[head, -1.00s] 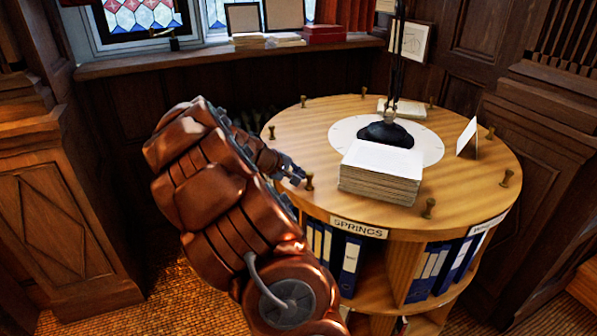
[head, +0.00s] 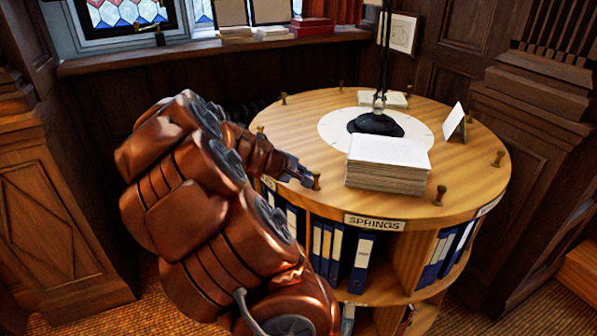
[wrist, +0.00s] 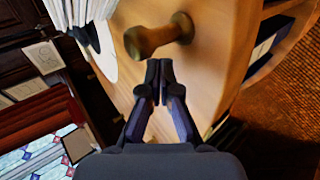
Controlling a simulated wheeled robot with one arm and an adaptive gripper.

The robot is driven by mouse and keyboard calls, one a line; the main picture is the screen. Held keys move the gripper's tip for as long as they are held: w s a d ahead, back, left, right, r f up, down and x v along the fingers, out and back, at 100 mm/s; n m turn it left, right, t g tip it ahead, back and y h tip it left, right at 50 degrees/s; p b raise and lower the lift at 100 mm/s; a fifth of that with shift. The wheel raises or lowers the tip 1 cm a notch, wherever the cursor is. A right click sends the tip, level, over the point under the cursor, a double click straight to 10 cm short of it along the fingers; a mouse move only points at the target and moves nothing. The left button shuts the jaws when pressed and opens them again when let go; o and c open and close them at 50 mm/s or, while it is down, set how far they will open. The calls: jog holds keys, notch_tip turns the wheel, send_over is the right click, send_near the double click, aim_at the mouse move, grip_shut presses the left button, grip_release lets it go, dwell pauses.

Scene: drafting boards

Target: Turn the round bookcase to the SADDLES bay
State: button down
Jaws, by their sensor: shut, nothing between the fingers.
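The round bookcase (head: 290,128) has a wooden top with brass pegs around its rim. A SPRINGS label (head: 375,222) faces the front; a second label at the right edge (head: 489,205) is too oblique to read. No SADDLES label is legible. My gripper (head: 309,181) is shut and empty at the top's left front edge, beside a brass peg (head: 316,181). In the wrist view the shut fingertips (wrist: 159,68) are close to the peg (wrist: 158,37), which is not between them. I cannot tell whether they touch it.
A paper stack (head: 388,170), a black lamp base (head: 376,124) on a pale disc and a standing card (head: 454,119) are on the top. Blue binders (head: 362,262) fill the bays below. A panelled pillar (head: 50,200) stands left, a window ledge (head: 210,52) behind.

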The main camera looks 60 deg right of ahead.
dwell(0.3)
jog(key=shift+n+t, duration=0.4)
jog(key=shift+s+a+r, duration=0.1)
jog(key=shift+s+a, duration=0.05)
jog(key=shift+s, duration=1.3)
jog(key=shift+s+a, duration=0.1)
jog(key=shift+s, duration=1.35)
